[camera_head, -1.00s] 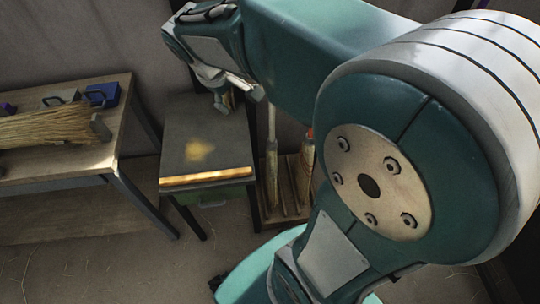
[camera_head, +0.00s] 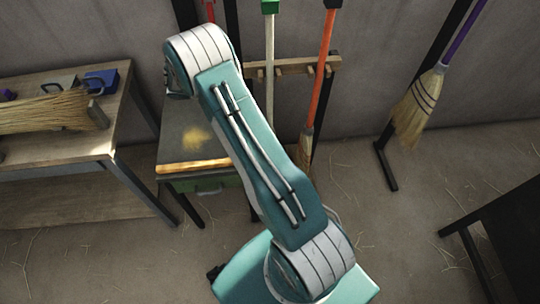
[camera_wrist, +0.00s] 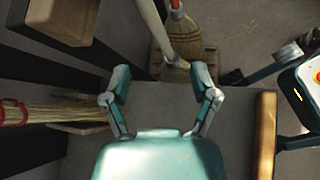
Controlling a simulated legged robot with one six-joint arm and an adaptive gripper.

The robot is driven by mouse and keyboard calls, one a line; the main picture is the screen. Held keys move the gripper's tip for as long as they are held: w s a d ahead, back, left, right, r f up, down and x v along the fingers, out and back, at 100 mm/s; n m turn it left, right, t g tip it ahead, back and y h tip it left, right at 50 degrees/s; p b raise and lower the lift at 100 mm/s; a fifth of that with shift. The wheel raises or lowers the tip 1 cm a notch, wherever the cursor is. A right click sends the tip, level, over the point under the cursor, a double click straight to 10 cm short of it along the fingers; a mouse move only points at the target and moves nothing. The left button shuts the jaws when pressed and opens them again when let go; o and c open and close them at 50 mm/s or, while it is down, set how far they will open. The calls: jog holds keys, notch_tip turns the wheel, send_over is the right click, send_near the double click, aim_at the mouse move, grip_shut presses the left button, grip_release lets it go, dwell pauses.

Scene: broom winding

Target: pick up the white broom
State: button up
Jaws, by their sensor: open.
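The white broom (camera_head: 269,65) stands upright at the rack in the head view, with a pale handle and a green piece at its top. Its lower end is hidden behind my arm. In the wrist view a pale handle (camera_wrist: 150,25), likely the same broom, slants down from the top edge towards the space beyond the fingers. My gripper (camera_wrist: 162,76) is open and empty, its two fingers apart with the pale handle beyond them. No contact with it shows. In the head view my gripper is hidden behind my arm.
An orange-handled broom (camera_head: 324,70) stands just right of the white one; its bristles (camera_wrist: 184,36) show beside the pale handle. A small dark table (camera_head: 190,140) is below my arm. A wooden bench (camera_head: 60,150) stands left, and a purple-handled broom (camera_head: 415,108) hangs right.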

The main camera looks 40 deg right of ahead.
aim_at(270, 110)
jog(key=f+n, duration=0.1)
jog(key=f, duration=0.2)
jog(key=d+f+n+h, duration=0.1)
jog(key=f, duration=0.3)
jog(key=d+f+n+h, duration=0.1)
jog(key=f, duration=0.3)
jog(key=shift+w+d, duration=0.15)
jog(key=shift+w, duration=0.2)
jog(key=shift+d+f, duration=0.15)
jog(key=shift+f, duration=0.05)
jog(key=x, duration=0.3)
jog(key=r+x, duration=0.1)
jog(key=x, duration=0.6)
jog(key=shift+s+d, duration=0.4)
jog(key=shift+d, duration=0.1)
jog(key=shift+r, duration=0.1)
grip_shut()
